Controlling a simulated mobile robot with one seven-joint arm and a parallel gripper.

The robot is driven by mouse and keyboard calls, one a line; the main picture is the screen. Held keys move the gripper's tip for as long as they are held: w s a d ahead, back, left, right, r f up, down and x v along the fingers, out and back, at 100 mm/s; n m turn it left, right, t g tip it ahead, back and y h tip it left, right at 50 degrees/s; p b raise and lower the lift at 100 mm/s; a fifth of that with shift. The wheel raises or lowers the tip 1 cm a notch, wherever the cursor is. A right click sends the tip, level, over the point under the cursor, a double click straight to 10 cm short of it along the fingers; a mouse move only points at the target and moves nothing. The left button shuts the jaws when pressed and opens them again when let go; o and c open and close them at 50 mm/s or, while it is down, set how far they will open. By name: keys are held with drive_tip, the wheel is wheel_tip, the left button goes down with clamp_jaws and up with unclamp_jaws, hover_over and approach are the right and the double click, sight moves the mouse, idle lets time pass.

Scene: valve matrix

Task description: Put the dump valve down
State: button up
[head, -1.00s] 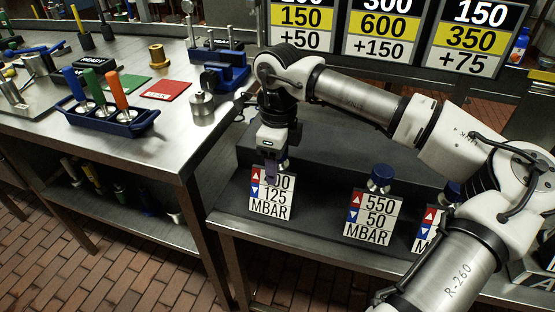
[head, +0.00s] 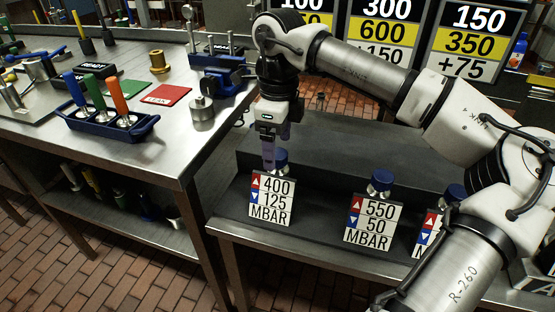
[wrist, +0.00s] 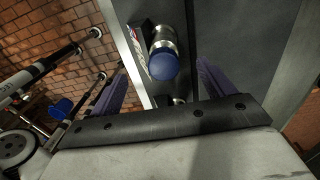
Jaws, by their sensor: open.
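A metal valve with a round blue cap (head: 282,157) stands upright behind the 400/125 MBAR plate (head: 272,198) on the dark bench. It appears to be the dump valve, though no label on it confirms this. My gripper (head: 269,158) points down just left of and above its cap in the head view. In the wrist view the same blue cap (wrist: 163,65) lies between the two parted purple fingers of my gripper (wrist: 161,75), with gaps on both sides. The jaws are open and hold nothing.
A second blue-capped valve (head: 381,180) stands behind the 550/50 MBAR plate (head: 372,220), with another to its right, partly behind my arm. A blue tray (head: 105,125) with colored-handled tools sits on the left table. A dark raised step (head: 340,150) runs behind the valves.

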wheel_tip(320, 180, up, 6)
drive_tip(key=shift+f, duration=0.15)
